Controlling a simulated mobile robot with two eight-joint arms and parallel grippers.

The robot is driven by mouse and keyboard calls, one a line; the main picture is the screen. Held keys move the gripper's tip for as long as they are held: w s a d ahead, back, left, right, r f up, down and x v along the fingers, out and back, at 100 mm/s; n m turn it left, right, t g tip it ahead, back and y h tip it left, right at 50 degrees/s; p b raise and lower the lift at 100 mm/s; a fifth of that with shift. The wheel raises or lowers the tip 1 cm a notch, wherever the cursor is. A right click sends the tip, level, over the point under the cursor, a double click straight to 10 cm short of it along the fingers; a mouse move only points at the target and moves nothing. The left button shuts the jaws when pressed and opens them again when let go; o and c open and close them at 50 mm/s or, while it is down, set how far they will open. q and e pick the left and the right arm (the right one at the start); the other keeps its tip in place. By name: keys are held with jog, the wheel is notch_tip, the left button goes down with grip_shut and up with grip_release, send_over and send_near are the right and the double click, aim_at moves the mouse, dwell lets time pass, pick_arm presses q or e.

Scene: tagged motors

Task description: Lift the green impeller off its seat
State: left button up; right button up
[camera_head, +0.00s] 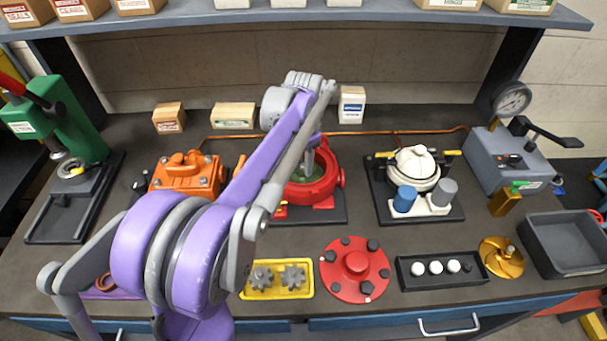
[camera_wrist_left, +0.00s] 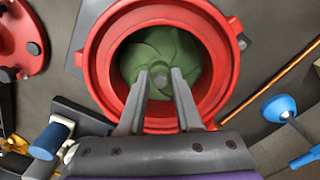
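The green impeller (camera_wrist_left: 190,55) lies inside the round red housing (camera_wrist_left: 228,75), its curved vanes and small grey hub (camera_wrist_left: 159,77) facing up. In the head view the red housing (camera_head: 325,188) stands on a dark plate at mid-bench, and my left arm hides much of the impeller. My left gripper (camera_wrist_left: 160,75) reaches down into the housing, its two fingers on either side of the hub. The fingers stand apart, and I see no clear grip on the hub. In the head view the gripper (camera_head: 314,150) points down over the housing. My right gripper is not in view.
An orange motor (camera_head: 187,175) stands left of the housing, a white pump (camera_head: 415,165) right. In front lie a yellow gear tray (camera_head: 277,279), a red cover (camera_head: 355,270) and a black tray of white balls (camera_head: 442,282). A grey bin (camera_head: 568,240) stands at right.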

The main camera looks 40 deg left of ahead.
pick_arm(q)
grip_shut()
dwell(1.0)
